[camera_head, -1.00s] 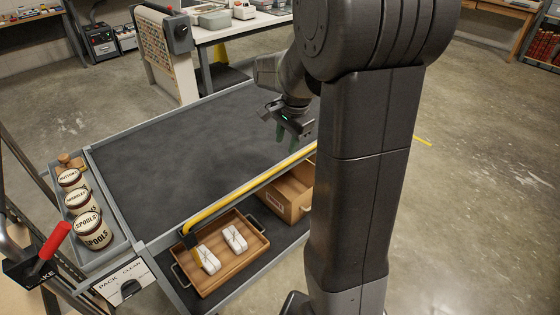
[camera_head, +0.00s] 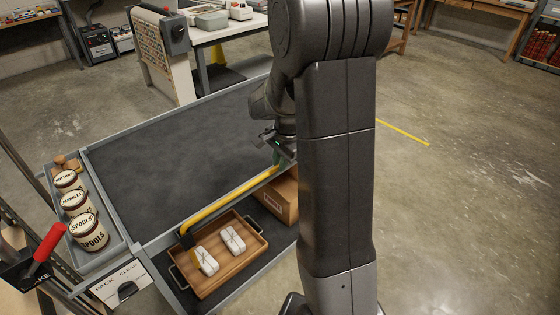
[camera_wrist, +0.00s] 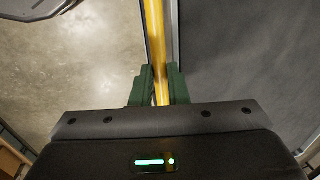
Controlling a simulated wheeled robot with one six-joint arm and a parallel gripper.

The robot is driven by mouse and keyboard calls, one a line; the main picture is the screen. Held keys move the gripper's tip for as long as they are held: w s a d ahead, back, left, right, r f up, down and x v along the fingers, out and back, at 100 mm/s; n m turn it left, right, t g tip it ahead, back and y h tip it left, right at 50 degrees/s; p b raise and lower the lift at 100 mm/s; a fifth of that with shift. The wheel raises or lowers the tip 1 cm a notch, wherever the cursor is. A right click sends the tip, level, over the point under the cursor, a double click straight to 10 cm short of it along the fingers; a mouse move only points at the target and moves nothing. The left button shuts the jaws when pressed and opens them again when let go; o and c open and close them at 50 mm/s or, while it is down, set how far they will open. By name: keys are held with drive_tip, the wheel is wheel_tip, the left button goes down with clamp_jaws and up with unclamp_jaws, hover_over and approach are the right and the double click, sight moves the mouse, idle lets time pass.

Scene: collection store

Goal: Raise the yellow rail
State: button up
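The yellow rail (camera_head: 223,201) is a bar with a bent left end, running along the near edge of the dark sloped bench top. My gripper (camera_head: 280,160) is at its right part, partly hidden by my arm. In the wrist view the yellow rail (camera_wrist: 158,60) passes between the two green fingers of my gripper (camera_wrist: 160,86). The fingers sit close against both sides of it and look shut on it. The rail lies low along the bench edge.
Below the rail are a wooden tray (camera_head: 239,265) with two white wrapped bundles and a cardboard box (camera_head: 275,203). Labelled jars (camera_head: 89,232) stand in a grey side tray at left. A red-handled lever (camera_head: 44,248) is at far left. The bench top (camera_head: 170,150) is bare.

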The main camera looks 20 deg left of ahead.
clamp_jaws()
wheel_tip(320, 180, up, 15)
drive_tip(key=p, duration=0.9)
drive_tip(key=shift+w+f, duration=0.15)
drive_tip(key=shift+f, duration=0.05)
drive_tip(key=shift+a, duration=0.1)
drive_tip(key=o, duration=0.6)
unclamp_jaws()
drive_tip(key=shift+r+p, duration=0.1)
drive_tip(key=shift+p, duration=0.2)
wheel_tip(320, 180, up, 13)
drive_tip(key=s+d, duration=0.1)
drive_tip(key=d, duration=0.1)
drive_tip(key=shift+d+r+b, duration=0.15)
drive_tip(key=shift+d+b, duration=0.15)
drive_tip(key=shift+d, duration=0.05)
drive_tip(key=shift+s, duration=0.1)
